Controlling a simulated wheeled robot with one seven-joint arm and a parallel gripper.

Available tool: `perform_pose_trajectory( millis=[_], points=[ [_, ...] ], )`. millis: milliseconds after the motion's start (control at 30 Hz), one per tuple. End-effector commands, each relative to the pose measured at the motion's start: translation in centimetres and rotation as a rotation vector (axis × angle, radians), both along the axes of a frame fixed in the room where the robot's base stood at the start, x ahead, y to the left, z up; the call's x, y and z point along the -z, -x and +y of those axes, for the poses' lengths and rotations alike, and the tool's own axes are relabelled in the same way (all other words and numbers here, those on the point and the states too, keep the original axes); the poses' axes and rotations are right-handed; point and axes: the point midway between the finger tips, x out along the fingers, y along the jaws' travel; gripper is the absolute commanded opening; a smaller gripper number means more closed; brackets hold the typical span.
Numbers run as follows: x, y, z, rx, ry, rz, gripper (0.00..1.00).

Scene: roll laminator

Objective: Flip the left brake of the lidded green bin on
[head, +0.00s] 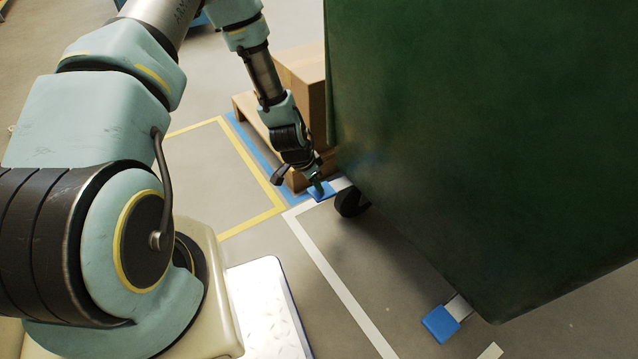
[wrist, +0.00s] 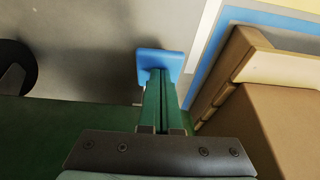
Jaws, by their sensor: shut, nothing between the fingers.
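The green bin (head: 480,130) fills the right of the head view; its lid is out of frame. One blue brake pedal (head: 328,190) sticks out low at the bin's left corner, beside a black caster. It also shows in the wrist view (wrist: 150,62). A second blue pedal (head: 440,323) sticks out at the lower right. My gripper (head: 319,188) points down at the left pedal. Its green fingers (wrist: 161,72) are shut together and empty, with their tips over the pedal. I cannot tell whether they touch it. The fingers hide part of the pedal.
Cardboard boxes (head: 302,80) on a wooden pallet (head: 246,108) stand close behind my gripper, left of the bin. The caster (head: 350,203) sits just right of the left pedal. Floor with white and yellow tape lies open in front of the bin.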

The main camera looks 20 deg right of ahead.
Motion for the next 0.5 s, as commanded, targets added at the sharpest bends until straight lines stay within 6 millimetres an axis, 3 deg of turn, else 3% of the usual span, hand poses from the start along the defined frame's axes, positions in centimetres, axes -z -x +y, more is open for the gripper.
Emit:
perform_pose_trajectory(
  millis=[33, 500],
  points=[
    [1.0, 0.1, 0.4, -0.006, 0.027, 0.000, 0.00],
    [5.2, 0.2, 0.9, -0.005, 0.335, -0.062, 0.00]
  ],
)
